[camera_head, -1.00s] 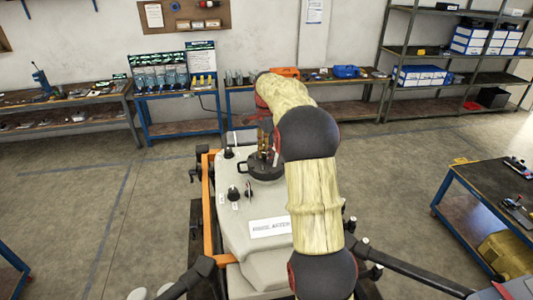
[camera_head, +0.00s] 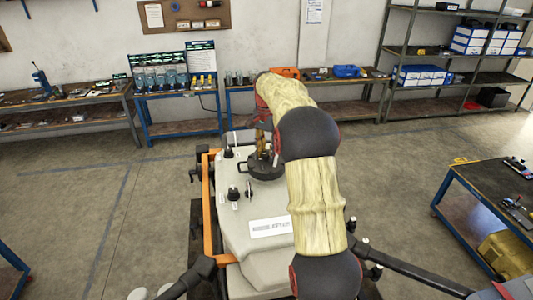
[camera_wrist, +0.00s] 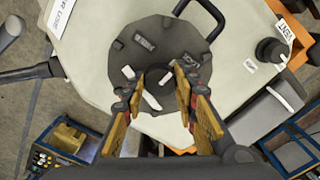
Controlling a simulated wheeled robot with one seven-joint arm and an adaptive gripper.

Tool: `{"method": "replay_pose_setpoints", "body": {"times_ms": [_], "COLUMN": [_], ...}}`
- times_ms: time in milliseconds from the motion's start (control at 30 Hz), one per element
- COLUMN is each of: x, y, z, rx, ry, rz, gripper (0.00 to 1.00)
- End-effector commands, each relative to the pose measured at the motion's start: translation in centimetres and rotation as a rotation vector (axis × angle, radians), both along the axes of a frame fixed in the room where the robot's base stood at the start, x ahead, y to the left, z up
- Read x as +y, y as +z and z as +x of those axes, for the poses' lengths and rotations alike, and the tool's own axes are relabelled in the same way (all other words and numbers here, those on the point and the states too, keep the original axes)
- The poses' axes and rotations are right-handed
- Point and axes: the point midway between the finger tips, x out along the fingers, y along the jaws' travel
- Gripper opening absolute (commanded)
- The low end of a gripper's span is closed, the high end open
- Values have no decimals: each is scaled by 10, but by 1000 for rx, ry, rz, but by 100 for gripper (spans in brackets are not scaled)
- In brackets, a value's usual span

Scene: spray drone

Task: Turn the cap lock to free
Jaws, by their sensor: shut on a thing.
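The dark round tank cap (camera_wrist: 148,38) fills the middle of the wrist view, with small labels and pale marks on its top. In the head view the cap (camera_head: 266,172) sits on the pale drone tank. In the head view my gripper (camera_head: 261,146) is partly hidden by my arm.
A dark handle (camera_wrist: 212,18) rises beside the cap. A black knob (camera_wrist: 271,50) stands near the VENT label (camera_wrist: 285,31). Another black knob (camera_head: 233,193) is on the tank (camera_head: 235,230). An orange frame (camera_head: 206,205) runs along the tank's left side. Open floor lies left.

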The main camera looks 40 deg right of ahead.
Motion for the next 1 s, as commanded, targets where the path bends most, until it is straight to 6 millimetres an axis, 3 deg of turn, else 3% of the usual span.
{"method": "replay_pose_setpoints", "body": {"times_ms": [1000], "x": [0], "y": [1], "z": [1], "rx": [-2], "ry": [917], "rz": [-2], "gripper": [4]}}
